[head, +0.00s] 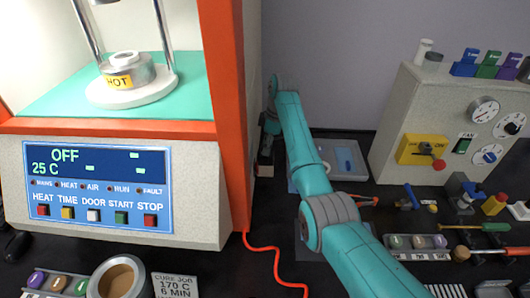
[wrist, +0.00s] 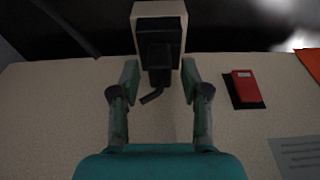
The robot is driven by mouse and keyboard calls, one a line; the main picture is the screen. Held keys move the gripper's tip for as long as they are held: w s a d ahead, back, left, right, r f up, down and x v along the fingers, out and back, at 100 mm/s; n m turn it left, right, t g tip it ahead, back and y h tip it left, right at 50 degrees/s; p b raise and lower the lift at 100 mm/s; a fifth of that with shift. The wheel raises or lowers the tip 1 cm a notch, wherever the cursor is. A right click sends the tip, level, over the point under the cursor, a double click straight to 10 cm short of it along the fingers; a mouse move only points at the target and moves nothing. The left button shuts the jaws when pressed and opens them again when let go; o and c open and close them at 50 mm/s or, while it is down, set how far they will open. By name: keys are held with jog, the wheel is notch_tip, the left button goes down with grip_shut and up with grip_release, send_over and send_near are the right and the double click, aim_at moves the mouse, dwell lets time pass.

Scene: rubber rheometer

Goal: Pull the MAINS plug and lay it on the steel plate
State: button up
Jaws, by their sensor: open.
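In the wrist view, a black plug (wrist: 159,62) sits in the black socket of a pale box (wrist: 158,10), with a short bent cable stub at its lower end. My gripper (wrist: 160,72) is open, with one finger on each side of the plug. Gaps show between the fingers and the plug, so it does not hold it. In the head view my arm reaches back beside the machine's orange edge; the gripper and plug are hidden there. I cannot clearly identify the steel plate; a grey flat piece is partly hidden behind my arm.
In the wrist view, a red switch (wrist: 244,87) on a black base sits right of the plug. In the head view, the heated machine (head: 120,190) stands left, and a grey control box (head: 425,110) stands right. An orange cord (head: 275,264) lies on the dark bench.

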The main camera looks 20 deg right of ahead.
grip_shut()
jog(key=shift+r, duration=0.1)
jog(key=shift+r, duration=2.25)
